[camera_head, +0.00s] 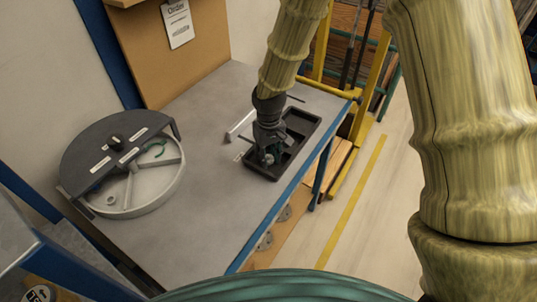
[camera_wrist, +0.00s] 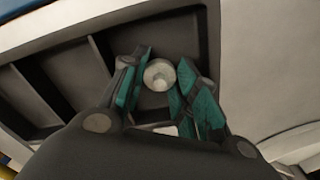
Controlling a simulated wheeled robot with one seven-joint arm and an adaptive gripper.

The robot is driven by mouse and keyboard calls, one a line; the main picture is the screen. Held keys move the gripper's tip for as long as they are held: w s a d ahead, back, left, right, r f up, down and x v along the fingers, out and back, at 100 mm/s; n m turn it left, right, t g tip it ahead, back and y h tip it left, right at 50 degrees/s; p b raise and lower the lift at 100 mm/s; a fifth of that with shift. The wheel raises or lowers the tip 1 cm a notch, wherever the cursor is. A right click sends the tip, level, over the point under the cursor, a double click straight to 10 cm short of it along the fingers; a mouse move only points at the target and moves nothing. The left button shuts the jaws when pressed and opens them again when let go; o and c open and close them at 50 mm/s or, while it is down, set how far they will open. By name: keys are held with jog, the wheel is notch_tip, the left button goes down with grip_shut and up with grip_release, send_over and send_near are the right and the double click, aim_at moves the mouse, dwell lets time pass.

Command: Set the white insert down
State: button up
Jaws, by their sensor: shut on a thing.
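The white insert (camera_wrist: 159,74) shows in the wrist view as a small, round, pale piece between the teal fingertips. My gripper (camera_wrist: 163,86) is shut on it. In the head view my gripper (camera_head: 268,158) points down over the near end of a black tray (camera_head: 250,170). A small pale spot shows at its fingertips there, too small to make out well. The tray also shows in the wrist view (camera_wrist: 98,50), with dividers and dark compartments behind the fingers. I cannot tell whether the insert touches the tray floor.
The tray lies on a grey table (camera_head: 205,185) near its blue right edge (camera_head: 262,228). A round grey housing with a dark half-cover (camera_head: 112,150) stands at the left. A thin white bracket (camera_head: 240,124) lies left of the tray.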

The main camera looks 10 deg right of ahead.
aim_at(269, 156)
jog(key=shift+f, duration=0.15)
jog(key=o, duration=0.7)
notch_tip(269, 156, up, 12)
jog(key=b, duration=0.2)
jog(key=shift+b, duration=0.35)
